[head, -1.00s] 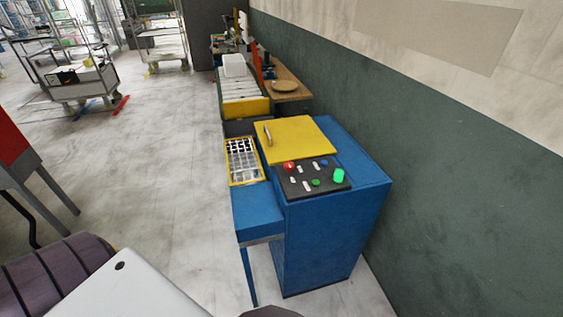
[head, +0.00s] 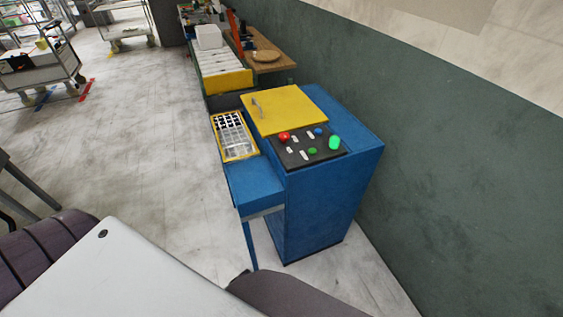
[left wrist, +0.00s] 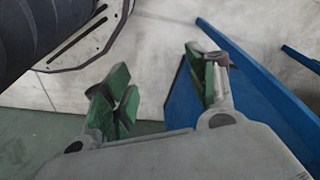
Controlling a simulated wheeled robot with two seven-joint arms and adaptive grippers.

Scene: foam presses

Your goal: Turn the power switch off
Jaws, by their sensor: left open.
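A blue press cabinet (head: 325,205) with a yellow lid stands against the green wall. Its black control panel (head: 296,152) carries a red button (head: 284,137), a large green knob (head: 334,142), a smaller green button (head: 312,152), a blue button (head: 318,131) and small white pieces. I cannot tell which control is the power switch. My left gripper (left wrist: 162,92) is open and empty in the left wrist view, its green-padded fingers apart. A blue panel edge lies beside and beyond its right finger. Neither gripper's fingers show in the head view.
A yellow-framed tray (head: 236,135) with a grid sits on the cabinet's left side. Behind stand a yellow-fronted bin (head: 228,83) and a wooden table (head: 262,60). A cart (head: 38,70) is far left. The floor (head: 140,130) left of the cabinet is clear.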

